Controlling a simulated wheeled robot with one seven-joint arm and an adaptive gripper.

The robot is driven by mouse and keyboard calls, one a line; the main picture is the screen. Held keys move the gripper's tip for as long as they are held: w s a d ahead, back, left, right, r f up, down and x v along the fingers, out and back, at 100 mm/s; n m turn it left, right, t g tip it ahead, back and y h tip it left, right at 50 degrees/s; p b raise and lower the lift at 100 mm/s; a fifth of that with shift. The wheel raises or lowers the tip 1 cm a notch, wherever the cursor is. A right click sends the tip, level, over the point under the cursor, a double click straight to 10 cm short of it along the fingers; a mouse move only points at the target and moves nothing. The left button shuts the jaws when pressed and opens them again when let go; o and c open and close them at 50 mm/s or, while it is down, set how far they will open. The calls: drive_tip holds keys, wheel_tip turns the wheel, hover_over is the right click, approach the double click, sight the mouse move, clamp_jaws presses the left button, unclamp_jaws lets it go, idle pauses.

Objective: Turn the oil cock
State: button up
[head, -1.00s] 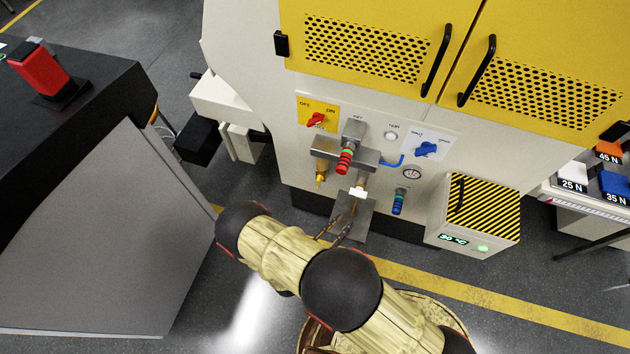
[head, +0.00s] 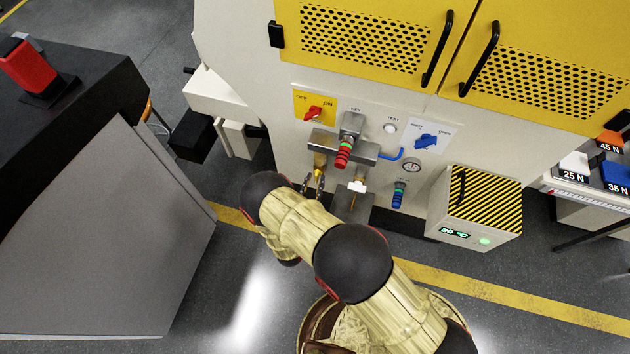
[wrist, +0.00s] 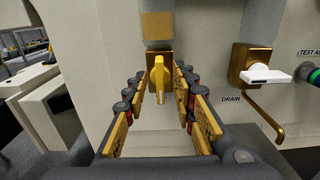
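A brass cock with a yellow lever (wrist: 159,78) hangs below the metal block on the machine front; no label shows on it. It is small and partly hidden in the head view (head: 320,162). The lever points down, with its flat side edge-on in the wrist view. My gripper (wrist: 159,95) is open, with its yellow-padded fingers on either side of the lever and a gap on each side. In the head view my gripper (head: 314,184) is just below the cock. Whether the fingertips reach past the lever is hard to tell.
A drain valve with a white handle (wrist: 268,76) and bent brass pipe (wrist: 264,112) is close on the right. A red-green knob (head: 343,153) juts out above right. A striped box (head: 478,198) stands further right. The floor in front is clear.

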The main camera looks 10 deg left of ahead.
drive_tip(key=shift+w, duration=0.45)
drive_tip(key=shift+c, duration=0.3)
clamp_jaws()
